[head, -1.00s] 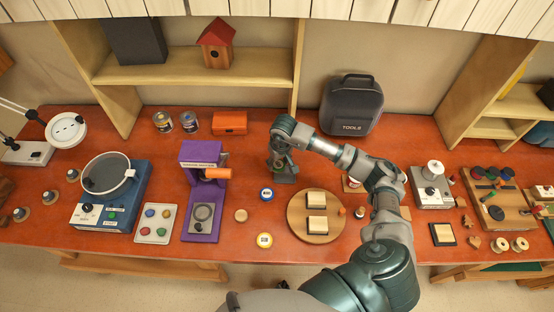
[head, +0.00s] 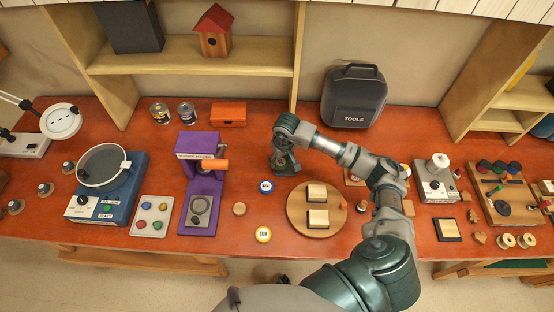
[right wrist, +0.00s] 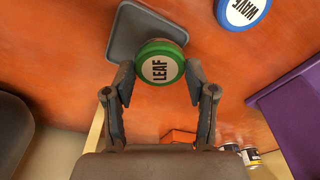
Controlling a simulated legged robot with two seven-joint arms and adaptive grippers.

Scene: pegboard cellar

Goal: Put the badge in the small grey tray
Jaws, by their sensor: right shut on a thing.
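The green badge marked LEAF (right wrist: 160,64) is between the fingertips of my right gripper (right wrist: 158,80), in the right wrist view. The gripper is shut on it. The small grey tray (right wrist: 124,32) shows just beyond the badge, which covers part of it; I cannot tell whether badge and tray touch. In the head view my right gripper (head: 284,162) is over the tray's spot, left of the round wooden board, and the badge is hidden there. My left gripper is not in view.
A blue WAVE badge (head: 265,187) and a yellow SUN badge (head: 263,234) lie nearby on the red bench. A round wooden board (head: 298,222) with two blocks is to the right. A purple press (head: 204,185) stands left. The toolbox (head: 353,97) is behind.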

